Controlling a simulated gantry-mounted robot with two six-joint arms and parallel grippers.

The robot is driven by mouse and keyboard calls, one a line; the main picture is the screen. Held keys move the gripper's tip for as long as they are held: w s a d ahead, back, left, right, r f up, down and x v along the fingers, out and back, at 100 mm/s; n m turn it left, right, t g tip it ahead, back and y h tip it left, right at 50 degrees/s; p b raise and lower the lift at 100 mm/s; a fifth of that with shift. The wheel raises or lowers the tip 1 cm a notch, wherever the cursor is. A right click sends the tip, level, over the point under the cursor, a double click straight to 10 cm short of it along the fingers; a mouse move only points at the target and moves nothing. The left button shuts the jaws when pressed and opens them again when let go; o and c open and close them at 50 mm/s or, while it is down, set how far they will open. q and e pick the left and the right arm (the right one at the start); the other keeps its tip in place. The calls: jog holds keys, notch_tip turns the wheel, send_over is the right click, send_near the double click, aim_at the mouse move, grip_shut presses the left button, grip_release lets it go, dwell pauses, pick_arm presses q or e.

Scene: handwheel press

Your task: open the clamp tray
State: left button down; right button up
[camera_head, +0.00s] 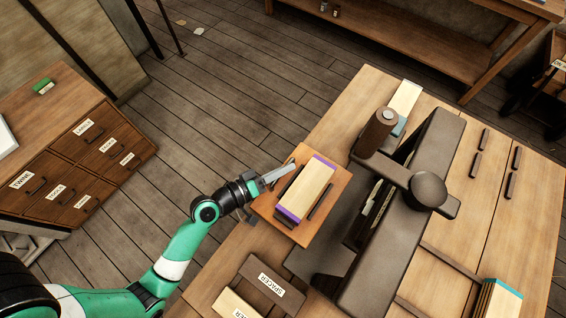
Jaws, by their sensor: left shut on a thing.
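The clamp tray (329,214) is a flat wooden board beside the dark handwheel press (391,246), sticking out on its left side. A cream block (306,188) with purple ends lies on the tray between dark strips. My left gripper (264,189) is at the tray's left edge, with a grey finger lying over the edge. It is shut on the clamp tray; the exact contact is partly hidden by the gripper. My right gripper is not in view.
The press stands on a light wooden bench (455,170). A stack with a blue top (501,295) is at the lower right. A labelled drawer cabinet (85,165) stands left across open floor.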

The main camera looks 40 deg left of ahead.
pick_arm(q)
jog(key=c, duration=1.2)
grip_release()
jog(key=shift+o, duration=0.2)
jog(key=shift+s, duration=0.15)
jog(key=shift+s+a, duration=0.15)
jog(key=shift+s, duration=0.2)
jog(key=p+v, duration=0.1)
jog(key=v, duration=0.9)
jog(key=shift+s+r+p, duration=0.25)
jog(key=shift+s+p, duration=0.05)
jog(key=shift+p, duration=0.1)
